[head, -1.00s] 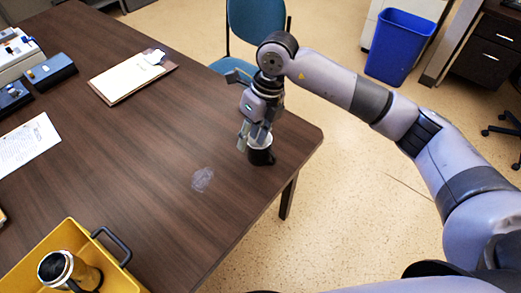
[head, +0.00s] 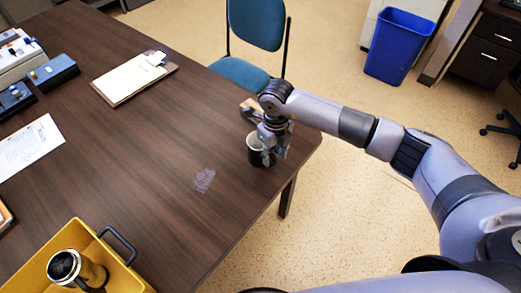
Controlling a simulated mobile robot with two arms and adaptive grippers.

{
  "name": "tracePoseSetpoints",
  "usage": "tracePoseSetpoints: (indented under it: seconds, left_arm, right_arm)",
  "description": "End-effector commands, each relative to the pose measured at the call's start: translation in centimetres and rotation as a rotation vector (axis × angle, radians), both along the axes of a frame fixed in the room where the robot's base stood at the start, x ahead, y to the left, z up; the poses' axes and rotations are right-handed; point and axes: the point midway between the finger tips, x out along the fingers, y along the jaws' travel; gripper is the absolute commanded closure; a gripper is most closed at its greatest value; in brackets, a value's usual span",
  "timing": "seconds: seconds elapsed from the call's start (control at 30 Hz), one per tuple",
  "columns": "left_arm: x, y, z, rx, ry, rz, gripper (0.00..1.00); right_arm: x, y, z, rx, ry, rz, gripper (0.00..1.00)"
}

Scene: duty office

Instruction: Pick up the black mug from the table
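The black mug (head: 254,156), with a pale inside, stands upright on the brown table (head: 150,150) near its right corner. My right gripper (head: 274,157) is low at the mug's right side, pointing down. Its fingers cover the right part of the mug and its handle side. I cannot tell whether they touch the mug or close on it. My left gripper is not in view.
A clipboard (head: 130,80), papers (head: 28,146) and dark boxes (head: 54,72) lie farther left. A blue chair (head: 238,75) stands behind the table.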

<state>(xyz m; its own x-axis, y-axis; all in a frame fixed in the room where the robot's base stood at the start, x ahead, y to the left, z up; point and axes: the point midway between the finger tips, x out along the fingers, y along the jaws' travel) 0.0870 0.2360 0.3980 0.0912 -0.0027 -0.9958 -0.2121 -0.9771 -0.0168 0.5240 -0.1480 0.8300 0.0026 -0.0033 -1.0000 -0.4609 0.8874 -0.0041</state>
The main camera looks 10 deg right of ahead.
Motion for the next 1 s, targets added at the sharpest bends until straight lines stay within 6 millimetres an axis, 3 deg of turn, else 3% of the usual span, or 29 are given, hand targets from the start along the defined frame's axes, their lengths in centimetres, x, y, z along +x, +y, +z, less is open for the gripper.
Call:
tracePoseSetpoints:
  seconds: [0.33,0.63,1.0]
  left_arm:
    - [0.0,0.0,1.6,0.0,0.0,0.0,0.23]
    - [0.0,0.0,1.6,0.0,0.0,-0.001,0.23]
    - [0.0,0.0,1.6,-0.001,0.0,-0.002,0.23]
  right_arm:
    - [-0.4,0.0,-4.5,0.0,0.004,-0.002,0.65]
    - [-0.3,0.0,-5.1,0.0,0.001,0.0,0.65]
    - [-0.3,0.0,-5.1,0.0,0.001,0.0,0.9]
